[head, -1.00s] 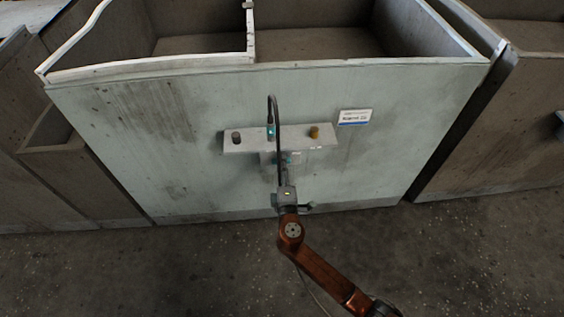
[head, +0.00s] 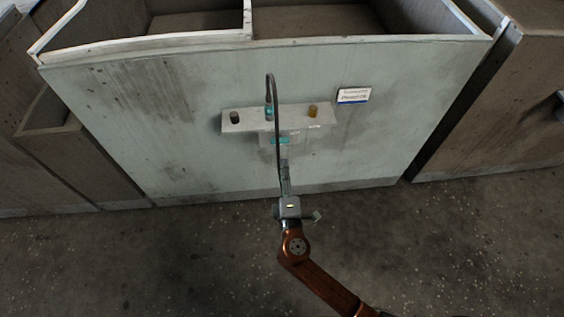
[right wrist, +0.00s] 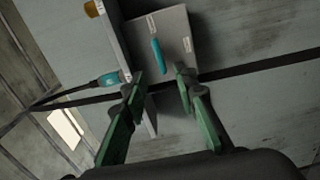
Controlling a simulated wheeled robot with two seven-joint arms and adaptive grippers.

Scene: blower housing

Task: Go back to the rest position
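A grey shelf (head: 250,122) sticks out from the pale green front panel (head: 180,140) of a large housing. It bears a dark knob (head: 235,117), a teal connector (head: 268,112) with a black cable (head: 272,84) arching up, and an amber knob (head: 313,110). Below it is a grey box (right wrist: 172,32) with a teal piece (right wrist: 158,57). My right gripper (right wrist: 160,80) is open, with green fingers apart and nothing between them. In the head view it is small, below the box, and partly behind the cable. My left gripper is out of view.
A white label (head: 353,96) is on the panel right of the shelf. Open-topped compartments are behind the panel's top edge. Brown housings (head: 500,110) stand close at both sides. The dark floor (head: 440,250) in front is clear.

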